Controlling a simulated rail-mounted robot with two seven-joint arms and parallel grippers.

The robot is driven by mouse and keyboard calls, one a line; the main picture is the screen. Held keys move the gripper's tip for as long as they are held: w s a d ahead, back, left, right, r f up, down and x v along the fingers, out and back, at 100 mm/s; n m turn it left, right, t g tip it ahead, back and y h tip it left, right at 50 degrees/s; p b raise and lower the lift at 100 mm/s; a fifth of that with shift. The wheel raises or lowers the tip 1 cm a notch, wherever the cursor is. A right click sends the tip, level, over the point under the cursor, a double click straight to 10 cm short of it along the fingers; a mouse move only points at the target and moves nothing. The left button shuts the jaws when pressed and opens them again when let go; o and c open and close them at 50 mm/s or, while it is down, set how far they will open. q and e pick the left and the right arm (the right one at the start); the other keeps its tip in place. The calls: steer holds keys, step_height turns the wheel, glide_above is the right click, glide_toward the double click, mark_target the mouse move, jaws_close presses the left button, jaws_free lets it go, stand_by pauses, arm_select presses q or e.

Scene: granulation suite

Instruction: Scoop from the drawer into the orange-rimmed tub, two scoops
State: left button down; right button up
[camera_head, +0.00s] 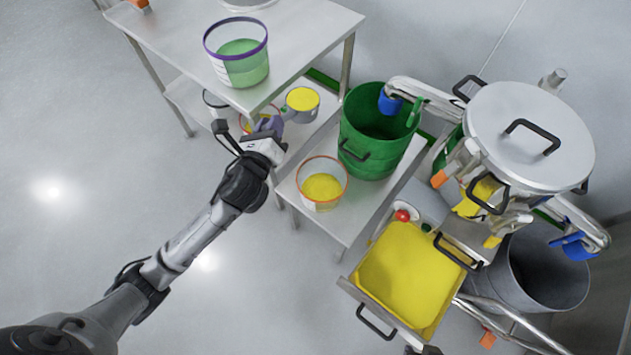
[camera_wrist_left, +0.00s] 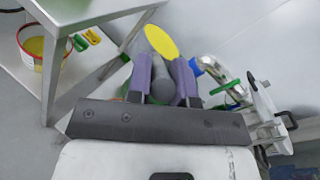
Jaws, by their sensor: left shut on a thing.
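My left gripper (camera_head: 270,126) is shut on the handle of a scoop (camera_head: 301,116). The scoop is filled with yellow powder and held over the lower bench, above and left of the orange-rimmed tub (camera_head: 322,207). In the left wrist view the purple fingers (camera_wrist_left: 164,85) clasp the grey handle, with the scoop's yellow powder (camera_wrist_left: 161,42) beyond. The clear tub holds some yellow powder. A wide drawer (camera_head: 345,286) full of yellow powder stands pulled out at lower right. My right gripper is not in view.
Another tub with a reddish rim (camera_wrist_left: 23,55) sits on the shelf, partly hidden behind my gripper in the head view. A purple-rimmed tub (camera_head: 247,75) stands on the upper table. A green bin (camera_head: 372,158) stands right of the scoop. A lidded steel vessel (camera_head: 535,115) is farther right.

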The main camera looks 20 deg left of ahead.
arm_select(q)
steer(key=s+a+f+h+b, duration=0.1)
steer(key=a+f+b, duration=0.1)
steer(key=f, duration=0.9)
steer(key=s+a+f+m+b, duration=0.1)
steer(key=a+f+b, duration=0.1)
steer(key=f, duration=1)
steer(key=shift+a+t+h+b, duration=0.35)
steer(key=shift+t+h+b, duration=0.05)
steer(key=shift+b, duration=0.35)
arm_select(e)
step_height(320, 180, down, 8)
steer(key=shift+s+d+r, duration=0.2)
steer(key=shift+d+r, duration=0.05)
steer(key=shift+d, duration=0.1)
arm_select(q)
steer(key=shift+d+f, duration=0.1)
steer(key=shift+d, duration=0.05)
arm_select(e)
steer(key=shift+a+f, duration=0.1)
